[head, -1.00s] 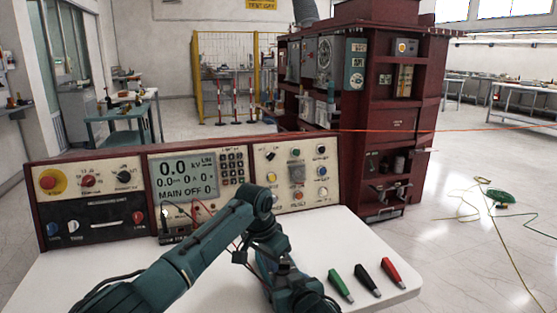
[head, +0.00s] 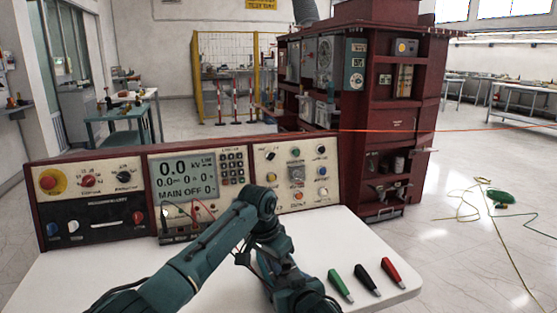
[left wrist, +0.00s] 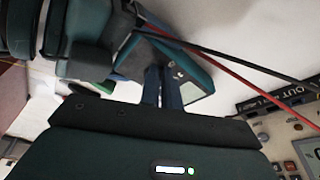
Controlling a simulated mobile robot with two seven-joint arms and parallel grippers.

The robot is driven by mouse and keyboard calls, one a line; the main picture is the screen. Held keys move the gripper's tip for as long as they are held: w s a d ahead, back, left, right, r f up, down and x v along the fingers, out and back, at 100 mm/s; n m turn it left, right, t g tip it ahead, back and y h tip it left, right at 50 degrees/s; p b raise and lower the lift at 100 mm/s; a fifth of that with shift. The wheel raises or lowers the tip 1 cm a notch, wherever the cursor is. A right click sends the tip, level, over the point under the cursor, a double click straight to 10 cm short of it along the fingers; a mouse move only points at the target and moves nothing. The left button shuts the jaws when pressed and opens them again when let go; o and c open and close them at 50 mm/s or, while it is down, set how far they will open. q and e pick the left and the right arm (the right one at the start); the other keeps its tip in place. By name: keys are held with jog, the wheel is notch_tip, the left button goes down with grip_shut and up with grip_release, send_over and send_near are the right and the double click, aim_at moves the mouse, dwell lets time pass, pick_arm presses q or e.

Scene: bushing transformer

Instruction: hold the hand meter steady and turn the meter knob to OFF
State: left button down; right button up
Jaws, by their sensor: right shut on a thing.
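The hand meter (left wrist: 194,90) shows in the left wrist view as a dark teal case with a pale face, tilted. Its knob is hidden behind my left fingers. My left gripper (left wrist: 160,72) has its two long fingers close together and pointing at the meter's face. Whether they touch the knob or have a gap cannot be made out. My right gripper (left wrist: 128,62) shows as teal parts against the meter's side and is shut on it. In the head view the meter and both gripper tips are hidden; my left arm crosses the lower middle.
A red and a black lead cross the left wrist view beside the meter. The control console (head: 110,222) stands along the table's back. Green, black and red clips (head: 366,279) lie at the front right of the white table (head: 340,240). A maroon cabinet (head: 405,150) stands behind.

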pick_arm(q)
jog(key=shift+s+d+r, duration=0.1)
jog(key=shift+d, duration=0.35)
pick_arm(e)
jog(key=shift+s+a, duration=0.15)
jog(key=shift+a, duration=0.3)
pick_arm(q)
jog(key=shift+s+a, duration=0.15)
jog(key=shift+s, duration=0.1)
jog(key=shift+r, duration=0.15)
pick_arm(e)
jog(key=shift+d, duration=0.3)
pick_arm(q)
jog(key=v, duration=0.3)
jog(key=w+v, duration=0.1)
jog(key=v, duration=0.1)
jog(key=shift+r, duration=0.4)
pick_arm(e)
jog(key=o, duration=1.3)
